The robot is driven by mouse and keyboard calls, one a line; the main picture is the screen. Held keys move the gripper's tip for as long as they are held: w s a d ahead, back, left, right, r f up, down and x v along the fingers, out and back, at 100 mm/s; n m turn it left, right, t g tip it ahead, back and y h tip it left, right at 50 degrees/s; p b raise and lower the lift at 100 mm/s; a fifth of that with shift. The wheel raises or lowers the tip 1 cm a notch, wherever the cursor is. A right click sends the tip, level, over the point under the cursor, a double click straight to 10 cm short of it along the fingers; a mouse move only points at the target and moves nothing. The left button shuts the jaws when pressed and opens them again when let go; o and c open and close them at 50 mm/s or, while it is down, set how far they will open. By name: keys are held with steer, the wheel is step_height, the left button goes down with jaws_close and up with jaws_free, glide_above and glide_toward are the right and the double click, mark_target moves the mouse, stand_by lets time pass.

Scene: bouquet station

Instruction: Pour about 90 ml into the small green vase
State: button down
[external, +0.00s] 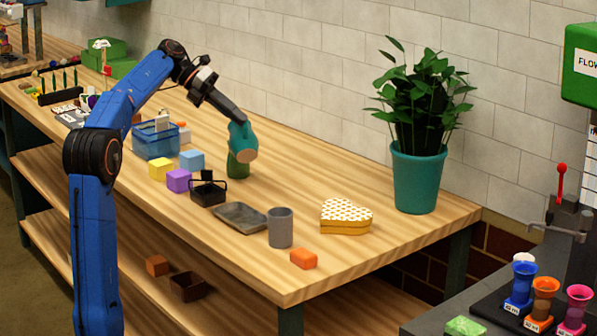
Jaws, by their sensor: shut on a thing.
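My gripper (238,119) is at the end of the blue arm, shut on a teal vessel (241,136). The vessel is tilted, with its pale round mouth facing down and toward the camera. The small green vase (238,167) stands on the wooden table, directly below and partly behind the vessel. The vessel hides the vase's rim. I cannot tell whether the two touch, and I see no stream of liquid.
Left of the vase are a light blue block (191,160), a purple block (178,180), a black basket (208,190) and a blue crate (155,140). A grey tray (240,217), grey cup (280,228), heart-shaped box (346,217) and potted plant (416,180) stand to the right.

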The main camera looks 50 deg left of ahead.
mark_target(238, 144)
steer(key=shift+w+a+r+n+h+b, duration=0.3)
steer(key=shift+a+r+n+h+b, duration=0.1)
steer(key=shift+a+r+h+b, duration=0.4)
stand_by(1.5)
steer(key=shift+w+a+r+h+b, duration=0.1)
steer(key=shift+w+a+h+b, duration=0.35)
steer(key=shift+a, duration=0.25)
stand_by(0.4)
steer(key=shift+s, duration=0.1)
steer(key=d+y, duration=0.1)
steer(key=s+d+f+y, duration=0.1)
steer(key=d, duration=0.1)
steer(key=shift+s+f+m, duration=0.1)
steer(key=shift+f+m, duration=0.05)
steer(key=shift+m, duration=0.15)
steer(key=shift+f, duration=0.25)
steer(key=shift+s+d+f+m+y, duration=0.35)
steer(key=shift+d+f+m+y, duration=0.15)
steer(key=shift+d+f+y, duration=0.3)
steer(key=shift+s+d+f+m+t+y+p, duration=0.15)
steer(key=shift+f+t+y+p, duration=0.1)
steer(key=shift+f+y, duration=0.15)
steer(key=shift+d+f+m+t+y+p, duration=0.1)
steer(key=shift+f+m+t+y, duration=0.05)
steer(key=shift+f+t+y, duration=0.15)
steer(key=shift+f, duration=0.1)
stand_by(0.4)
